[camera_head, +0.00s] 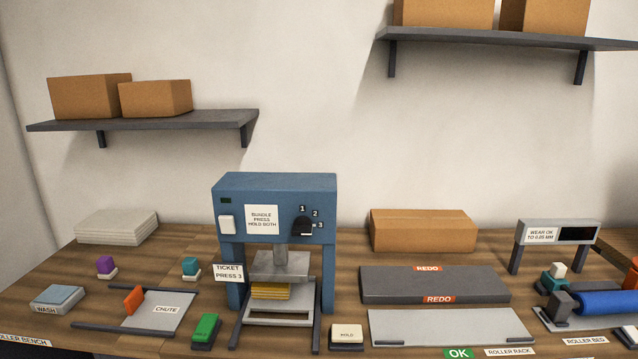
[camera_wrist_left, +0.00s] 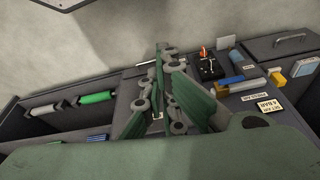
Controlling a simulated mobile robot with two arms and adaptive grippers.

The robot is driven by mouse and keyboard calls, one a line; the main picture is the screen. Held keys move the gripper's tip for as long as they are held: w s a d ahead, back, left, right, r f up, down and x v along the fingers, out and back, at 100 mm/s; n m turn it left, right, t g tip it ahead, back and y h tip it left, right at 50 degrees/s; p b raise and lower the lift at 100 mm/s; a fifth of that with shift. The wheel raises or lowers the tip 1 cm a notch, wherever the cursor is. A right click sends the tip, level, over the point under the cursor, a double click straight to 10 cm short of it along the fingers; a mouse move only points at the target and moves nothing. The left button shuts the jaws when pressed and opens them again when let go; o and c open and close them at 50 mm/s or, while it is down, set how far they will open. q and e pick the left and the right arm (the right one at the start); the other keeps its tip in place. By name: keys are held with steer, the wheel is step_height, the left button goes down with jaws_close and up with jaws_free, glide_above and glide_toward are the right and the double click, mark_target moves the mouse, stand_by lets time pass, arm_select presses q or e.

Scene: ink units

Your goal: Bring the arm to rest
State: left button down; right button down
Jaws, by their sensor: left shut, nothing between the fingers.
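My left gripper (camera_wrist_left: 164,72) shows in the left wrist view, its green and grey fingers shut and empty. It hangs over a dark bench (camera_wrist_left: 120,110) and touches nothing that I can make out. Neither arm shows in the head view, and my right gripper is in neither view.
In the head view a blue bundle press (camera_head: 275,207) stands mid-bench, with a yellow stack (camera_head: 271,291) inside. The REDO tray (camera_head: 390,285) and a roller bed (camera_head: 585,318) lie to the right. In the wrist view, a green roller (camera_wrist_left: 97,98) lies in a dark bin.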

arm_select(q)
step_height(320, 180, down, 12)
steer(key=s, duration=0.2)
steer(key=s+a+f+g, duration=0.2)
steer(key=s+a+f, duration=0.1)
steer(key=s+f, duration=1.5)
steer(key=shift+a+f, duration=0.15)
steer(key=shift+f, duration=0.6)
